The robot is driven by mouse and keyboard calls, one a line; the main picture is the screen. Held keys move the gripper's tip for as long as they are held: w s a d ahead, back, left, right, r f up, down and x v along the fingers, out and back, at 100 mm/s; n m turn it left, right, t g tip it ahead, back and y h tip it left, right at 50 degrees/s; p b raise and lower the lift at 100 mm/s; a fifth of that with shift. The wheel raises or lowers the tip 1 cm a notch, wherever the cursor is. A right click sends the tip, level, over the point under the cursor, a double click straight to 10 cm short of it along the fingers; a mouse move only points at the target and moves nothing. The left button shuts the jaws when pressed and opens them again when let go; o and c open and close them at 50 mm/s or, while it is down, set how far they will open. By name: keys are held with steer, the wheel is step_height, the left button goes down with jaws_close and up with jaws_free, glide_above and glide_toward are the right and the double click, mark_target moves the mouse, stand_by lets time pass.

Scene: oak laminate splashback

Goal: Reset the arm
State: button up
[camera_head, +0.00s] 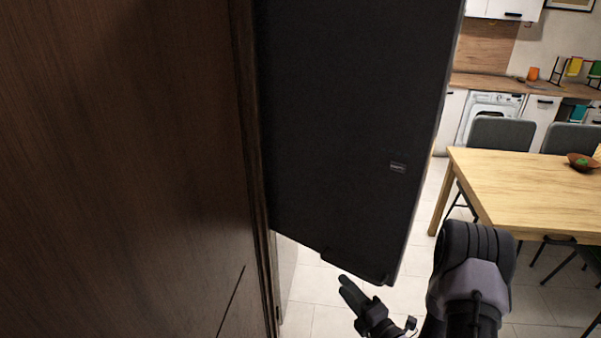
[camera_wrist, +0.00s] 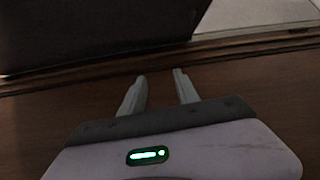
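My gripper (camera_head: 355,295) is low in the head view, just below the bottom edge of a large dark panel, which looks like an open door (camera_head: 345,130). In the wrist view my gripper (camera_wrist: 158,82) shows two grey fingers held apart with nothing between them, so it is open and empty. The fingers point toward a brown wooden surface and its edge strip. I cannot tell whether they touch it. My arm is bent at the lower right of the head view.
A brown wooden panel (camera_head: 115,170) fills the left, close by. A wooden table (camera_head: 530,185) with grey chairs (camera_head: 500,133) and a bowl (camera_head: 581,162) stands at the right. A washing machine (camera_head: 490,108) is behind. Some tiled floor (camera_head: 318,290) shows clear below the dark door.

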steer(key=s+a+r+n+g+y+b, duration=0.1)
steer(key=s+a+r+n+g+y, duration=0.4)
steer(key=a+r+n, duration=0.5)
steer(key=s+a+r+n+g+y+b, duration=0.2)
steer(key=s+a+r+n+g, duration=0.5)
steer(key=n, duration=0.5)
steer(key=s+d+f+n+g+h+b, duration=0.25)
steer(key=s+n+h, duration=0.55)
steer(key=s+n, duration=0.7)
steer(key=d+r+n+t+h, duration=0.4)
steer(key=d+n, duration=0.3)
steer(key=shift+w+d, duration=0.3)
steer(key=shift+w, duration=0.15)
